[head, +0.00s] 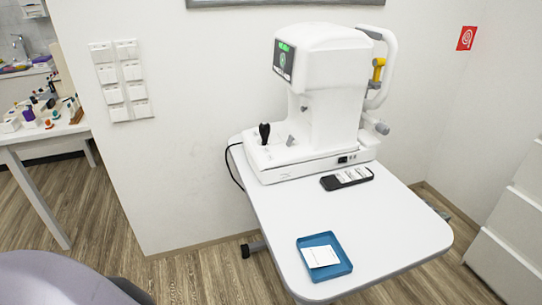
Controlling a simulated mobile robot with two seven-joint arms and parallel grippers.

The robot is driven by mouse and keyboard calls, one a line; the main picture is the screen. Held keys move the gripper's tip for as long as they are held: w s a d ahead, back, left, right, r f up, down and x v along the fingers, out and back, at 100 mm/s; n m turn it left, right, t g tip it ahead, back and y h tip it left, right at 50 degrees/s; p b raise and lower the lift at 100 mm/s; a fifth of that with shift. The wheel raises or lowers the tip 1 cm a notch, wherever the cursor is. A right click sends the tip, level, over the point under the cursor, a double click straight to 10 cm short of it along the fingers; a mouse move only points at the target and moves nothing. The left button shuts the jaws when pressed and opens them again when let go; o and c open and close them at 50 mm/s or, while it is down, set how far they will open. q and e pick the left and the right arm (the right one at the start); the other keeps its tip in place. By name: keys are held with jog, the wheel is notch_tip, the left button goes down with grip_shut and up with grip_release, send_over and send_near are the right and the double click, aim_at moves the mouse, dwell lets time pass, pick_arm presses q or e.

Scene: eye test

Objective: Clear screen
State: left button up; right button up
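The white eye test machine (325,105) stands upright at the back of the white table (385,228). Its small dark screen (284,60) faces left and shows some green marks, too small to read. A black joystick (264,133) stands on the left part of its base. A black handheld device (347,178) with white markings lies on the table, just in front of the machine. A blue tray (340,266) near the table's front holds a white paper or cloth (320,256). Neither of my grippers is in view.
The table's middle and right front are clear. A black cable (234,163) hangs at its left edge. White drawers (505,240) stand at the right. A side table (40,133) with several small items is at the left. A grey rounded shape (55,280) fills the lower left corner.

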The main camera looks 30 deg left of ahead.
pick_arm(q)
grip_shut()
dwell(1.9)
